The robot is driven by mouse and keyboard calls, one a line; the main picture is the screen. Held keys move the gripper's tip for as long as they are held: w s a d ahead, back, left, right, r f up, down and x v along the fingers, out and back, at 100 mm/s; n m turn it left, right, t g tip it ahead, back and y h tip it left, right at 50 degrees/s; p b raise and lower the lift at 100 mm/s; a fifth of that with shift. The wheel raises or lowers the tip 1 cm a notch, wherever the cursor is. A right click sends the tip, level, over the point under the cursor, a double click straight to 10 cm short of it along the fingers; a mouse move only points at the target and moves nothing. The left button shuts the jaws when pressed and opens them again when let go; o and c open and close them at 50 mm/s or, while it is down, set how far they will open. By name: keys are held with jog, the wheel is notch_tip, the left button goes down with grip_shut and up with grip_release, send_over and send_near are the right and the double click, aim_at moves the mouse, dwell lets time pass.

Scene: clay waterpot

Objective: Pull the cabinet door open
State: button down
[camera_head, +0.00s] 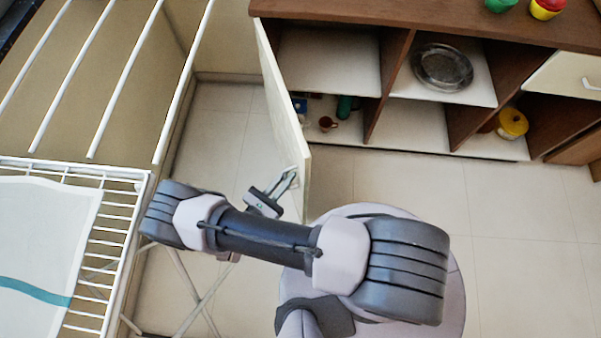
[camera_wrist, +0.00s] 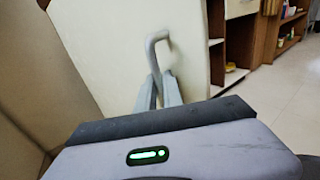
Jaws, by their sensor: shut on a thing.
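The cabinet door (camera_head: 279,101) is cream-coloured and stands swung well out from the wooden cabinet (camera_head: 400,62), hinged at the cabinet's left end. In the wrist view the door (camera_wrist: 125,45) fills the upper middle. Its handle (camera_wrist: 157,42) is a grey bent bar. My gripper (camera_head: 290,174) is at the door's free edge, on its left side, shut on the handle. The wrist view shows the fingers (camera_wrist: 158,82) close together at the handle's lower part. The exact contact is small and partly hidden.
A white drying rack (camera_head: 125,215) with a cloth (camera_head: 45,250) stands at the left. Tiled floor (camera_head: 400,180) is clear in front of the cabinet.

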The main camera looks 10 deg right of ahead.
jog(key=shift+a+m+g+h, duration=0.3)
jog(key=shift+a+g, duration=0.1)
jog(key=shift+a, duration=0.85)
